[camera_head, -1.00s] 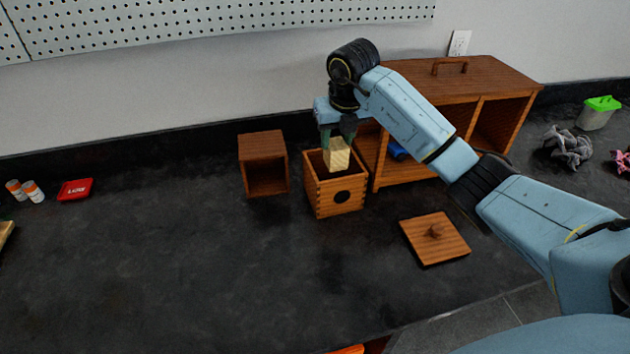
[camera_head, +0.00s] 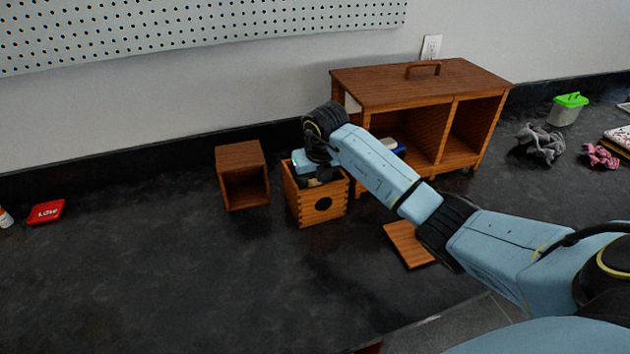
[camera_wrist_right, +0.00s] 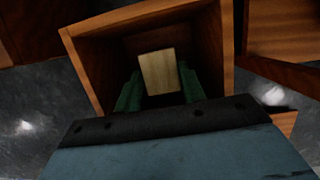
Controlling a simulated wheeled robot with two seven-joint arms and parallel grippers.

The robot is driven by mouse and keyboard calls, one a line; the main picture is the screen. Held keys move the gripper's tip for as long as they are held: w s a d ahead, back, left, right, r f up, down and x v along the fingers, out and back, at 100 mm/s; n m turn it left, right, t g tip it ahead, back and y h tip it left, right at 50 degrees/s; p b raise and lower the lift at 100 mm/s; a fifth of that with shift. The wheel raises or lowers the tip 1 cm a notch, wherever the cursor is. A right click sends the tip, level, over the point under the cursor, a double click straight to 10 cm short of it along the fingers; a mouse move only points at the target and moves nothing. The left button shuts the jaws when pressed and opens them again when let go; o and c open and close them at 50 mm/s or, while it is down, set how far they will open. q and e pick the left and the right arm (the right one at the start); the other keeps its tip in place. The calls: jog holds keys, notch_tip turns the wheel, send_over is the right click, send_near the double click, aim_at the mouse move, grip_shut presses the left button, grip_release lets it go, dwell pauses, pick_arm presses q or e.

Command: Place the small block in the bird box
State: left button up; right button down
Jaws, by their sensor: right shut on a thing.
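The bird box (camera_head: 306,208) is an open-topped wooden box with a dark round hole in its front, standing on the dark counter. My right gripper reaches down into it from above; its fingers are hidden in the head view. In the right wrist view, my right gripper (camera_wrist_right: 158,92) has its green fingers either side of the small pale wooden block (camera_wrist_right: 158,72), shut on it inside the box walls. I cannot tell whether the block touches the box floor. My left gripper is not in view.
A small open wooden cube (camera_head: 243,175) stands just left of the bird box. A large wooden cabinet (camera_head: 420,90) stands close behind on the right. A flat wooden lid (camera_head: 408,245) lies in front, partly behind my right arm.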

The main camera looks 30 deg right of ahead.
jog(key=c, duration=1.2)
grip_release()
jog(key=shift+f, duration=0.1)
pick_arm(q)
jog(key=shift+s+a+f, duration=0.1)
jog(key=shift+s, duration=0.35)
pick_arm(e)
jog(key=o, duration=0.4)
jog(key=shift+c, duration=0.2)
jog(key=shift+r, duration=0.35)
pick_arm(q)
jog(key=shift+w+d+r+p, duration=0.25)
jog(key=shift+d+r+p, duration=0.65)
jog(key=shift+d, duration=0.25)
pick_arm(e)
jog(key=v, duration=1.1)
jog(key=shift+r, duration=0.3)
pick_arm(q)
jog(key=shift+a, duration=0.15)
pick_arm(e)
jog(key=shift+s+a, duration=0.1)
